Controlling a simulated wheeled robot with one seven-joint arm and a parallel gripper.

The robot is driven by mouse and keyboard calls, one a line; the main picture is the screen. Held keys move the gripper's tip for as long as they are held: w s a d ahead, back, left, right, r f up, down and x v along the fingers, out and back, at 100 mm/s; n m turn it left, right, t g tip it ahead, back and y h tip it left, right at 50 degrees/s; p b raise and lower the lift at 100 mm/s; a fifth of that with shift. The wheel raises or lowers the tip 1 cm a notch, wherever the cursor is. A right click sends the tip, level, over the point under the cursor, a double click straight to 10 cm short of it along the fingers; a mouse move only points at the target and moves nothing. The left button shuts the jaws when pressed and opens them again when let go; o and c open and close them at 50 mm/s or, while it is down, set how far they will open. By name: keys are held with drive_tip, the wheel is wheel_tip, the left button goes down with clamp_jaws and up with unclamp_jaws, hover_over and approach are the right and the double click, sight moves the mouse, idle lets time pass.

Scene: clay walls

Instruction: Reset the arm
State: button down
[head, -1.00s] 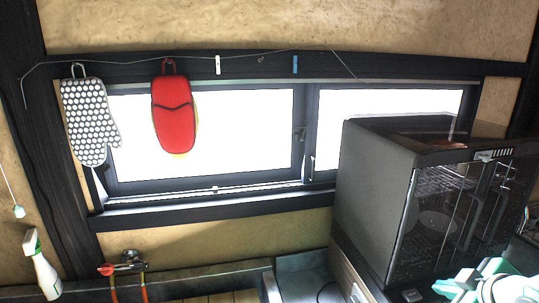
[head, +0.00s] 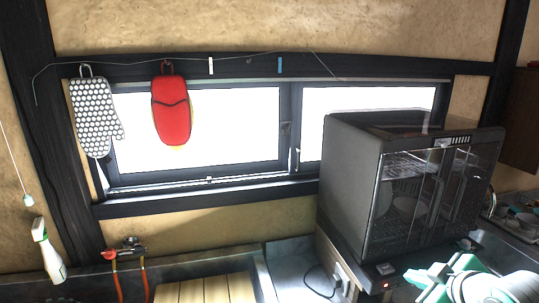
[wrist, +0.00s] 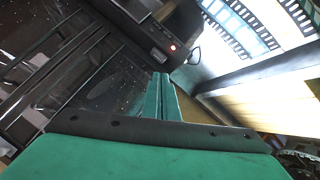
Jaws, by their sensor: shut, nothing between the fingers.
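My gripper (wrist: 160,84) shows in the wrist view as two green fingers pressed together, shut and empty. They point toward the dark appliance's lower corner, where a red light glows; I cannot tell the gap to it. In the head view, part of my arm (head: 465,284), white and green, shows at the bottom right, in front of the dark glass-doored appliance (head: 350,175). The fingertips cannot be made out there. The appliance also fills the upper left of the wrist view (wrist: 60,75).
A polka-dot mitt (head: 95,115) and a red mitt (head: 171,110) hang before the window. A spray bottle (head: 47,252) stands at the left. Wooden slats (head: 205,290) lie at the bottom middle. Dishes (head: 520,222) sit at the far right.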

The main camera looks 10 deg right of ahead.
drive_tip(key=w+a+f+m+t+y, duration=0.25)
drive_tip(key=w+a, duration=0.25)
drive_tip(key=a, duration=0.3)
drive_tip(key=w+a+f+m+t+y, duration=0.1)
drive_tip(key=w+a+t, duration=0.3)
drive_tip(key=w+a, duration=0.3)
drive_tip(key=a+f+m+t+h, duration=0.1)
drive_tip(key=a+f+m, duration=0.2)
drive_tip(key=a+f, duration=0.35)
drive_tip(key=s+a+f+m+h, duration=0.1)
drive_tip(key=s+a+f, duration=0.3)
drive_tip(key=s+a+f+m+h, duration=0.1)
drive_tip(key=s+a+f+m, duration=0.1)
drive_tip(key=s+a+f, duration=0.2)
drive_tip(key=s+a+f+m+h, duration=0.1)
drive_tip(key=s+a+f+m, duration=0.1)
drive_tip(key=s+a+f, duration=0.2)
drive_tip(key=shift+s+a+f+g, duration=0.2)
drive_tip(key=shift+a+f+g, duration=0.05)
drive_tip(key=shift+a+f, duration=0.55)
drive_tip(key=s+a+f+n+g+y, duration=0.1)
drive_tip(key=s+a+f+n, duration=0.1)
drive_tip(key=s, duration=1.3)
drive_tip(key=s+a+f+n+y, duration=0.1)
drive_tip(key=s+a+f+n, duration=0.1)
drive_tip(key=s, duration=1.2)
drive_tip(key=shift+s+a+f+n+g, duration=0.4)
drive_tip(key=shift+a+n, duration=0.15)
drive_tip(key=shift+n, duration=0.1)
